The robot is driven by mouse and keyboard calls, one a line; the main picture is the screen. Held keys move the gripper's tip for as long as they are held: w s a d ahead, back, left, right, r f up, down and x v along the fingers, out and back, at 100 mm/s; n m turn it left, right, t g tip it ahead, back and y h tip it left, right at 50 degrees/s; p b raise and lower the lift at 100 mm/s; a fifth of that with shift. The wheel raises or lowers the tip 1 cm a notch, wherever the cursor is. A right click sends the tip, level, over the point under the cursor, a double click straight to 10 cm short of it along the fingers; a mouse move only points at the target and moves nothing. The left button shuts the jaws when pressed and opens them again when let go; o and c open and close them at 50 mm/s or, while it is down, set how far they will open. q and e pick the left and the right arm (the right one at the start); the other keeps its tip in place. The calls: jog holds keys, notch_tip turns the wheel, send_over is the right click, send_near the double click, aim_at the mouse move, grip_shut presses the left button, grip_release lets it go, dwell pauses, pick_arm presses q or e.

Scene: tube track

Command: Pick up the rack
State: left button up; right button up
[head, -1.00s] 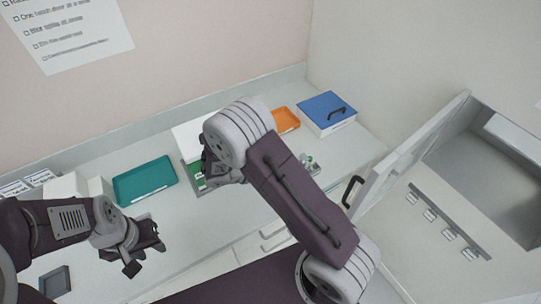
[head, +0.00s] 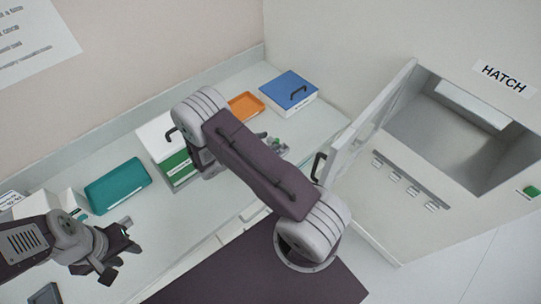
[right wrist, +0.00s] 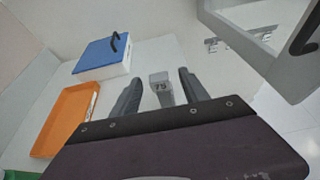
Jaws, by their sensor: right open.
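A small grey rack-like thing with green bits (head: 276,145) stands on the counter, just past my right arm in the head view, partly hidden by it. In the right wrist view, a grey upright piece with a dark marking (right wrist: 161,88) shows between the fingers of my right gripper (right wrist: 159,76); it may be part of the rack. These fingers are apart, one on each side of it; I cannot tell whether they touch it. My left gripper (head: 122,250) is open and empty over the counter's front left.
A blue-lidded box (head: 289,92) and an orange tray (head: 246,106) stand behind. An open door (head: 365,130) by the hatch (head: 440,125) bounds the right side.

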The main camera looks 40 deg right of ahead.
jog(key=shift+d+f, duration=0.15)
jog(key=shift+d, duration=0.05)
grip_shut()
